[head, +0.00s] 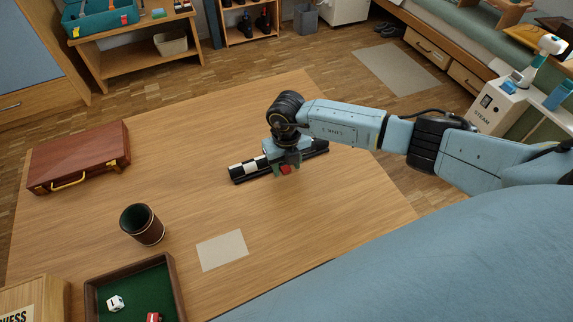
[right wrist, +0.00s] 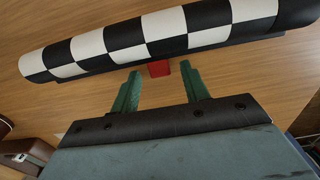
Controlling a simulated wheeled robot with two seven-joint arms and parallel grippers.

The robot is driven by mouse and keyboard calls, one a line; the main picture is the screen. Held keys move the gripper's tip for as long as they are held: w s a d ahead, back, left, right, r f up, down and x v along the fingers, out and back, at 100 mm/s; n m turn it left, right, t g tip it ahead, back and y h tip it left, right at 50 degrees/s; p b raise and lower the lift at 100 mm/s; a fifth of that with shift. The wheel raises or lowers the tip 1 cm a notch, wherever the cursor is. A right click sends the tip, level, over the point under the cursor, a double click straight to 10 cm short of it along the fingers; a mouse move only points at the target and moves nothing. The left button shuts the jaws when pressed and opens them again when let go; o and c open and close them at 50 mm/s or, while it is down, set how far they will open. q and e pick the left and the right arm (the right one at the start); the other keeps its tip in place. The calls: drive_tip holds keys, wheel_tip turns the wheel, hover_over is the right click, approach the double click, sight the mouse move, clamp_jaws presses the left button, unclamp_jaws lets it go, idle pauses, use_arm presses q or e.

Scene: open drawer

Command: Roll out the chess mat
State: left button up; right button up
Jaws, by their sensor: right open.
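The rolled chess mat (head: 243,173), with black and white squares, lies on the wooden table (head: 190,130). Its middle is partly hidden by my right gripper (head: 286,170) in the head view. In the right wrist view, the roll (right wrist: 150,38) spans the top of the picture, and a small red tab (right wrist: 159,68) shows at its near edge. The green fingers of my right gripper (right wrist: 160,70) are apart, one on each side of the tab. I cannot tell whether they touch the table. My left gripper is not in view.
A brown case (head: 80,155) lies at the table's left. A dark dice cup (head: 142,224) stands near a pale card (head: 222,250). A green-lined tray (head: 174,275) holds dice, beside a wooden chess box (head: 40,295). The table just in front of the mat is clear.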

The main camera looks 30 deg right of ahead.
clamp_jaws()
idle(0.3)
